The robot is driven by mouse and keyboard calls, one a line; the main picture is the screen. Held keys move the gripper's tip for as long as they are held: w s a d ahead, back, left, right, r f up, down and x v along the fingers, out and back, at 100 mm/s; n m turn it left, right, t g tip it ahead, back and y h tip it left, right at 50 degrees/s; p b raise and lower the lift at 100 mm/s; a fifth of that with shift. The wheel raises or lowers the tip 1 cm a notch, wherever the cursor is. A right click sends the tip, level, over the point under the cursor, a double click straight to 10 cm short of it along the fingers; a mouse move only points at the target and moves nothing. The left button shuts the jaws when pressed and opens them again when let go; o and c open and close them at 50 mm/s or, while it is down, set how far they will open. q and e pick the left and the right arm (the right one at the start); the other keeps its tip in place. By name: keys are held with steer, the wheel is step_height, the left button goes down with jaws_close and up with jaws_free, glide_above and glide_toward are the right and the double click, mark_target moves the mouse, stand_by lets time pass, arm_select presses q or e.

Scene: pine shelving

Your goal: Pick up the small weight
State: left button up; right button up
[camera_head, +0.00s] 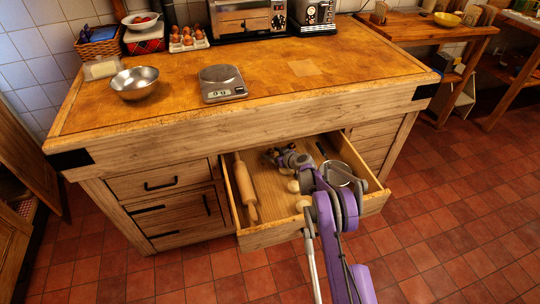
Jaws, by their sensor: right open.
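The drawer (270,235) under the worktop is pulled open. My right arm, purple and grey, reaches up into it from the bottom of the head view. My right gripper (272,156) is low inside the drawer, toward the back, with its jaws open. I cannot pick out the small weight for certain; the gripper and arm hide part of the drawer floor. Small pale round things (293,186) show beside the arm, too small to identify. My left gripper is not in view.
A wooden rolling pin (246,188) lies at the drawer's left, and a round metal utensil (338,174) at its right. On the worktop (300,95) stand a kitchen scale (221,83), a metal bowl (135,82) and an egg tray (187,41). The worktop's right half is mostly clear.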

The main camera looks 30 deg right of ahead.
jaws_close()
steer(key=shift+r, duration=0.15)
stand_by(0.4)
